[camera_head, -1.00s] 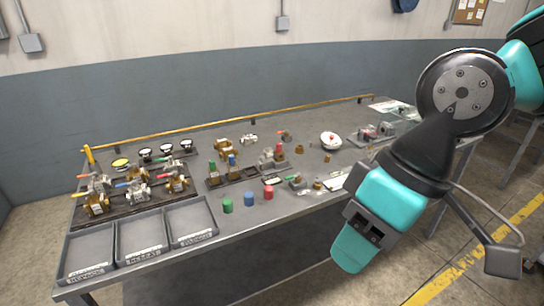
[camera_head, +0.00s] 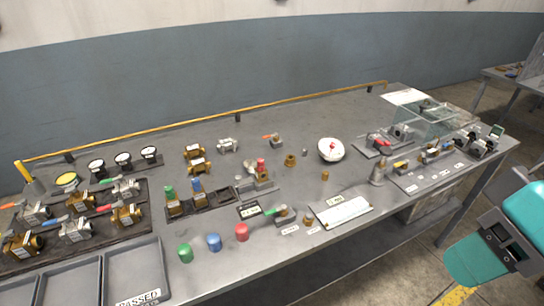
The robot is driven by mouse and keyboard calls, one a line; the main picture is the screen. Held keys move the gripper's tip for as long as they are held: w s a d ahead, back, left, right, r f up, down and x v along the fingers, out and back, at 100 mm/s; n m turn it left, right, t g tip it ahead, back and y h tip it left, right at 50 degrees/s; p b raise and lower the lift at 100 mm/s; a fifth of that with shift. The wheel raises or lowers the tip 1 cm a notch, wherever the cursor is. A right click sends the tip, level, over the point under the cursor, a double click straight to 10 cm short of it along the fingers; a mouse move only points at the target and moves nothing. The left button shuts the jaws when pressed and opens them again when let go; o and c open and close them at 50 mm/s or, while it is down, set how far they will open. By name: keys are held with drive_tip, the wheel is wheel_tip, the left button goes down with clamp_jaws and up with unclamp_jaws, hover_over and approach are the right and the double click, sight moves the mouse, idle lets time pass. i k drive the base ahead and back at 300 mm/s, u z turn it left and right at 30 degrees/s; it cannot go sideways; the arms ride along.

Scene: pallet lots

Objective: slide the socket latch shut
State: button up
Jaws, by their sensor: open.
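My gripper (camera_head: 508,240) is at the lower right, off the bench's front edge, open with nothing seen in it. Its fingertips are only partly clear. I cannot tell for certain which part is the socket latch. A small fixture with a red-topped part (camera_head: 262,168) stands mid-bench beside a dark holder. Another fixture with a red handle (camera_head: 380,143) stands at the right, by a clear guard (camera_head: 425,120). A row of small devices with yellow and blue parts (camera_head: 432,155) sits on a grey plate at the right end. My gripper is apart from all of these.
Valves (camera_head: 74,230) fill a dark tray at the left, with grey bins (camera_head: 135,272) in front. Green, blue and red caps (camera_head: 241,232) stand near the front edge. A white dome (camera_head: 331,150) and a white plate (camera_head: 342,211) lie mid-right. The back middle of the bench is clear.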

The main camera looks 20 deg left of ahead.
sight(239, 182)
drive_tip(key=u, duration=0.25)
drive_tip(key=i, duration=0.7)
drive_tip(key=u, duration=0.75)
drive_tip(key=i, duration=0.3)
drive_tip(key=u, duration=0.3)
